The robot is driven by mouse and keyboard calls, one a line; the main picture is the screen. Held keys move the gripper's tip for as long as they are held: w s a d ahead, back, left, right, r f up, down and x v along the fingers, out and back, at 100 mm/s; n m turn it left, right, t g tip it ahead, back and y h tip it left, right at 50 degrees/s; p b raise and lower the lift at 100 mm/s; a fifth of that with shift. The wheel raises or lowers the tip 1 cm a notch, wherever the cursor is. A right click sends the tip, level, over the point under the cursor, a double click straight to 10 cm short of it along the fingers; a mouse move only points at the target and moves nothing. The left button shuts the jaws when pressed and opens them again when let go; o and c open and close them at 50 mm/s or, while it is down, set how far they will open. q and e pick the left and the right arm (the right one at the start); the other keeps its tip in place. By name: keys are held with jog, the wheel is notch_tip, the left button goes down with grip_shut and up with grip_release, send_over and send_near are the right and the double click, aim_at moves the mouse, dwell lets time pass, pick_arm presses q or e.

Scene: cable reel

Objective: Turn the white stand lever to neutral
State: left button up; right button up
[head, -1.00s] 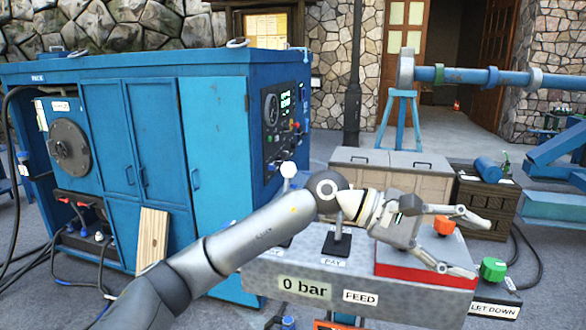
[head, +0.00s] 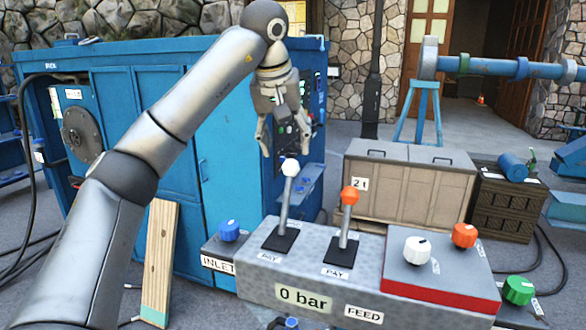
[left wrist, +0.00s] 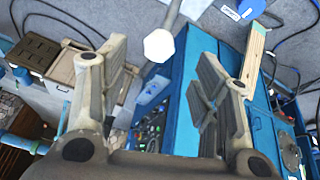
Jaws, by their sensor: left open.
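The white-knobbed lever (head: 285,205) stands on the grey control panel (head: 255,285), its shaft leaning slightly right toward the top. My left gripper (head: 284,150) points down just above its white knob, fingers spread. In the left wrist view the white knob (left wrist: 158,45) shows in the gap between the two open fingers of my left gripper (left wrist: 165,68). No contact between fingers and knob is visible. My right gripper is not in view.
An orange-knobbed lever (head: 347,225) stands right beside the white one. Blue (head: 229,230), white (head: 417,250), orange (head: 465,235) and green (head: 518,290) knobs sit around the panel. A large blue cabinet (head: 215,180) stands behind. A wooden crate (head: 410,185) stands behind the panel.

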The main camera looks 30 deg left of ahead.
aim_at(290, 161)
pick_arm(q)
jog(key=p+x, duration=0.1)
jog(key=x, duration=0.4)
jog(key=shift+s, duration=0.15)
jog(key=x, duration=0.2)
jog(key=shift+w+f, duration=0.2)
jog(key=shift+w, duration=0.2)
jog(key=shift+f, duration=0.3)
jog(key=shift+s, duration=0.1)
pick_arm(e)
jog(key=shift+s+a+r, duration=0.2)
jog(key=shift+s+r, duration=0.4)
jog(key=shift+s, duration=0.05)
pick_arm(q)
jog(key=shift+f, duration=0.1)
jog(key=c, duration=0.5)
grip_shut()
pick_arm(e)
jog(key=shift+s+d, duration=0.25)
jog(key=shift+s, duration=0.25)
